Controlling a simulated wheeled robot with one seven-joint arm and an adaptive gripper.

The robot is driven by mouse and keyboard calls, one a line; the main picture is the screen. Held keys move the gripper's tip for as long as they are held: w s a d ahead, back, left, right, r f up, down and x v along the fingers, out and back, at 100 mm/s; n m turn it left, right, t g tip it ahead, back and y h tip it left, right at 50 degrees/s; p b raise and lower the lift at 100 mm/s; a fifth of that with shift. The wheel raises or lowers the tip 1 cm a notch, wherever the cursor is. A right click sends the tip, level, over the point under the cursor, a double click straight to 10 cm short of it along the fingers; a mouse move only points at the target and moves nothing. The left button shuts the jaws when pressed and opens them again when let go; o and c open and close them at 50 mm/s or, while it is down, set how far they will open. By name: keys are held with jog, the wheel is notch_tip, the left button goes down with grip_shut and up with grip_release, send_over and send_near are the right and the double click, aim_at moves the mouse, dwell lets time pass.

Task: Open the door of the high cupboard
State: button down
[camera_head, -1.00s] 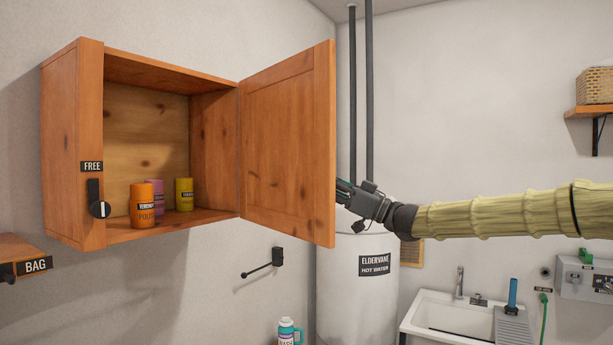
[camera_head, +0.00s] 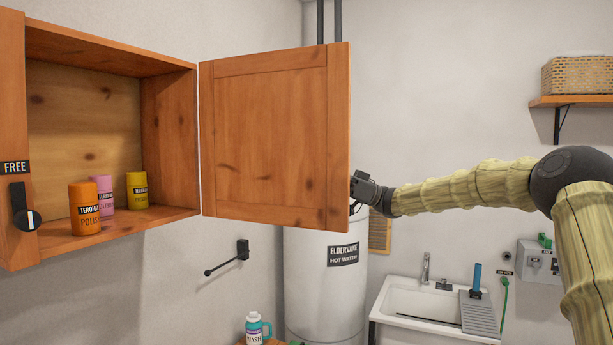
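The high cupboard (camera_head: 168,118) is a wooden wall box at the left, with its front open to view. Its door (camera_head: 270,140) is hinged on the box's right side and stands swung wide open. My gripper (camera_head: 356,188) is at the door's free right edge; its fingers are hidden behind the door, so I cannot see whether they grip or touch it. Inside stand an orange can (camera_head: 85,208), a pink can (camera_head: 103,193) and a yellow can (camera_head: 137,190). A black latch (camera_head: 24,208) under a "FREE" label is on the left front frame.
A white hot water tank (camera_head: 325,290) stands behind and below the door. A black wall hook (camera_head: 228,258) is under the cupboard. A sink (camera_head: 425,305) is at the lower right, and a shelf with a basket (camera_head: 577,76) is at the upper right.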

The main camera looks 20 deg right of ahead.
jog(key=shift+w+d+r, duration=0.1)
jog(key=shift+r, duration=0.1)
jog(key=c, duration=1.5)
grip_release()
jog(key=v, duration=1.2)
jog(key=shift+f, duration=0.1)
